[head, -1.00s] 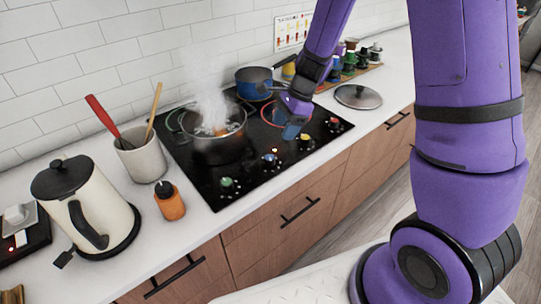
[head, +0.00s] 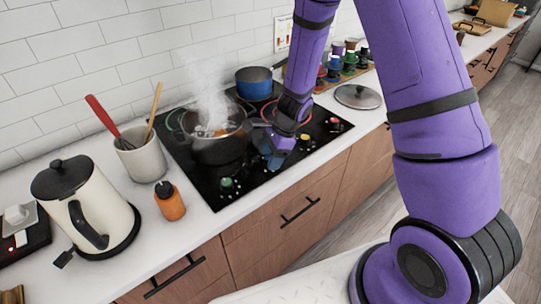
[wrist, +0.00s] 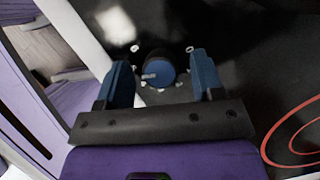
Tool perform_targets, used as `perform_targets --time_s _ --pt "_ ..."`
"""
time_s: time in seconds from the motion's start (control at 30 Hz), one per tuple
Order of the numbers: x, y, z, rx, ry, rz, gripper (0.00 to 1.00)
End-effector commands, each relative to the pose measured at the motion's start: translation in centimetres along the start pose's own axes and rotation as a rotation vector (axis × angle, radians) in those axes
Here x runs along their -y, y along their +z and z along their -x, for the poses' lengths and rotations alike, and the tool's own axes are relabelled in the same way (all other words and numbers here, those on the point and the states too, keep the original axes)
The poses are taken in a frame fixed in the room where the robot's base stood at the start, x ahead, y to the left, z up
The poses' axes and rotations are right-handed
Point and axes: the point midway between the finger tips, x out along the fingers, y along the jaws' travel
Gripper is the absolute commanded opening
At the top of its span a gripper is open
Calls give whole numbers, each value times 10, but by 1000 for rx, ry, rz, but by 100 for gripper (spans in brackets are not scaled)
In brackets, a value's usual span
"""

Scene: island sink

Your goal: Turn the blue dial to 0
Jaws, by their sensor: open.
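The blue dial (wrist: 159,70) is a short round black knob with a blue face on the black cooktop. Its light pointer mark points left in the wrist view, and pale marks surround it. My gripper (wrist: 160,62) is open. Its two blue fingers stand on either side of the dial with gaps to both. In the head view my gripper (head: 276,152) is low over the cooktop's front strip and hides the blue dial.
The black cooktop (head: 196,173) also has a green dial (head: 227,184) and a red dial (head: 335,122). A steaming pot (head: 218,148) stands behind my gripper, near a glowing red burner ring. A blue pan (head: 255,84) is farther back. A lid (head: 358,97) lies to the right.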

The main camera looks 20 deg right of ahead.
Motion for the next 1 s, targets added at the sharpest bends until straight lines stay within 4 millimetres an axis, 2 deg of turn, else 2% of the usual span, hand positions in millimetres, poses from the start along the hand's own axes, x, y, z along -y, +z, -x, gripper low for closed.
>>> perform_targets --time_s 0.2,0.27,0.4,0.43,0.77,1.0 --pt "0 0 0 0 0 0 62" --pt "0 0 0 0 -1 0 50" --pt "0 0 0 0 -1 0 18" --pt "0 0 0 0 -1 0 13" --pt "0 0 0 0 13 34 13" --pt "2 0 0 0 63 158 13"
